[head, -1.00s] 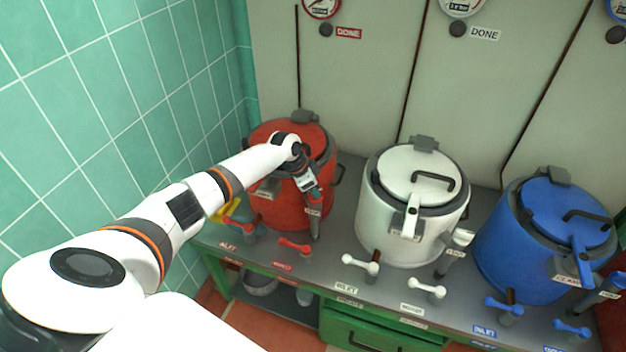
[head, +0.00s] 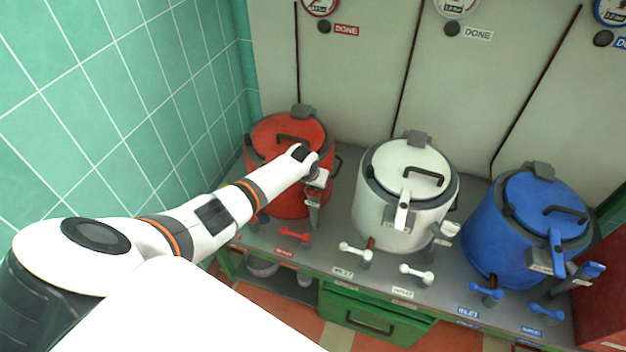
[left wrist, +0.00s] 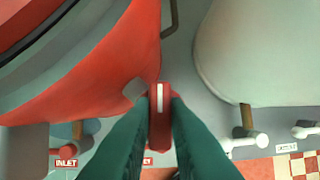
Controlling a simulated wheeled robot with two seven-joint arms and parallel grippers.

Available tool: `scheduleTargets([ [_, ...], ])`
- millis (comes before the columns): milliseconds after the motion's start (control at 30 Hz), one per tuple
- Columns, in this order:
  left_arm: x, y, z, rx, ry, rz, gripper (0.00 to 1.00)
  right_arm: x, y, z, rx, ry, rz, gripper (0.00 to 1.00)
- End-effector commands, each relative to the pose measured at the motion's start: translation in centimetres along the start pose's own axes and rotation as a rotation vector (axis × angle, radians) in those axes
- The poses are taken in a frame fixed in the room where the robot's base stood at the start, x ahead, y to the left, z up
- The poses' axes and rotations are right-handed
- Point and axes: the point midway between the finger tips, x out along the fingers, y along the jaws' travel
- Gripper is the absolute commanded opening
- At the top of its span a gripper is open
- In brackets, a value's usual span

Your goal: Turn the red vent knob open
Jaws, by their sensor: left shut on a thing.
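The red kettle (head: 288,203) stands at the left end of the bench, its lid down. It fills the upper left of the left wrist view (left wrist: 95,75). My left gripper (head: 314,204) points down at the kettle's right front side. In the left wrist view its two dark fingers (left wrist: 160,128) are closed on the red vent knob (left wrist: 160,93), which has a white stripe. The knob lies upright in that view, beside the kettle wall. In the head view the gripper hides most of the knob. My right gripper is not in view.
The white kettle (head: 385,220) stands close to the right, the blue kettle (head: 515,245) beyond it. A red valve handle (head: 294,235) sits at the bench front below my gripper. The green tiled wall (head: 130,110) is to the left.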

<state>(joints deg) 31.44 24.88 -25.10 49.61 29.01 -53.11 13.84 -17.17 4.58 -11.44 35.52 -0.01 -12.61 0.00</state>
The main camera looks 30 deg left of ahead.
Motion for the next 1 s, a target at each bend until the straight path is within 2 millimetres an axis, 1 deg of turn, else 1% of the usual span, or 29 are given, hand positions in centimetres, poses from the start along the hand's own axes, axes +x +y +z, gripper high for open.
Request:
scheduleTargets([
  [33,-0.22,-0.05,0.23,-0.016,-0.003,0.006,0.00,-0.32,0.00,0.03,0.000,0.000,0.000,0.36],
  [267,-0.13,-0.01,0.22,-0.061,-0.004,0.025,0.00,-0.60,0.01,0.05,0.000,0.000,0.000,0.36],
  [700,-0.09,0.01,0.23,-0.070,-0.004,0.028,0.00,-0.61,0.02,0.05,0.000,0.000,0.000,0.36],
  [733,-0.09,0.01,0.23,-0.070,-0.004,0.028,0.18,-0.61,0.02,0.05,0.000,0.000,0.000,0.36],
  [833,-0.08,0.01,0.19,-0.069,-0.003,0.028,0.34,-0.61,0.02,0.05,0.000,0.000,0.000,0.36],
  [867,-0.07,0.00,0.18,-0.069,-0.003,0.028,0.36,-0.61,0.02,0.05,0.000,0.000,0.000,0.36],
  [1000,-0.04,-0.02,0.11,-0.068,-0.002,0.028,0.36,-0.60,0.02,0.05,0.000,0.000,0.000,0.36],
])
